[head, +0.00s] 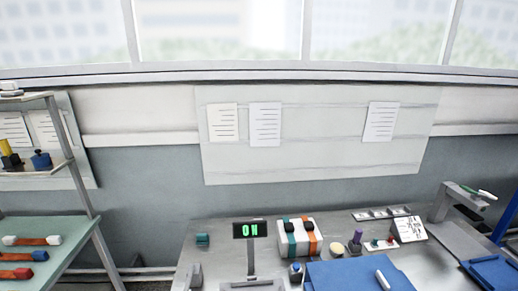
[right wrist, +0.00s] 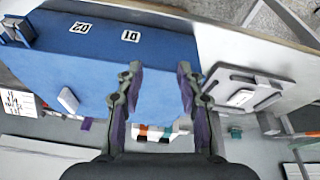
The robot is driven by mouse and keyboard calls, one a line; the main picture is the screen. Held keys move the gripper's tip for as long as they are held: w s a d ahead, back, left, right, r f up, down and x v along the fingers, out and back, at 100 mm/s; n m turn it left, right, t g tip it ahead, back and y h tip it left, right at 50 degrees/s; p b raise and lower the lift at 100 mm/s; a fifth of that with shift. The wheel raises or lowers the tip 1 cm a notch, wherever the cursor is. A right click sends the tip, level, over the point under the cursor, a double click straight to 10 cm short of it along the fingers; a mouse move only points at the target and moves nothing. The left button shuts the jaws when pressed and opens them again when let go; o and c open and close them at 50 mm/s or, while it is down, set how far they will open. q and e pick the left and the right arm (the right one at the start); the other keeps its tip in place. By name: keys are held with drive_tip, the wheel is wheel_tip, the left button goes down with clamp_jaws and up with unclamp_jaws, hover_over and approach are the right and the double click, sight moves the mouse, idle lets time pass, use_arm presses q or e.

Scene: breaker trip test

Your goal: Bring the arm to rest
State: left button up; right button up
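My right gripper (right wrist: 159,72) shows only in the right wrist view. Its two fingers are spread apart, with nothing between the tips. A display (head: 250,230) on a post reads ON in green. No arm or gripper of mine shows in the head view, and my left gripper is out of view.
A white item (head: 382,280) lies on the blue mat (head: 340,276) in the head view. A grey fixture (right wrist: 215,85) is right of the fingers. A shelf rack (head: 88,205) with coloured parts stands at left. A stand (head: 440,205) is at right. Bench space left of the display is mostly clear.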

drive_tip(key=s+a+r+m+h, duration=0.1)
drive_tip(key=s+a, duration=0.1)
drive_tip(key=s, duration=0.4)
drive_tip(key=s+a+r+m, duration=0.1)
drive_tip(key=s+a+r, duration=0.15)
drive_tip(key=s, duration=0.35)
wheel_tip(320, 180, down, 28)
drive_tip(key=d+r+g+b, duration=0.1)
drive_tip(key=d+b, duration=0.1)
drive_tip(key=b, duration=0.1)
drive_tip(key=s+d+f+g+b, duration=0.1)
drive_tip(key=s+f+b, duration=0.2)
drive_tip(key=s+f, duration=1.7)
wheel_tip(320, 180, down, 2)
drive_tip(key=shift+s+d+f, duration=0.25)
drive_tip(key=shift+s, duration=0.05)
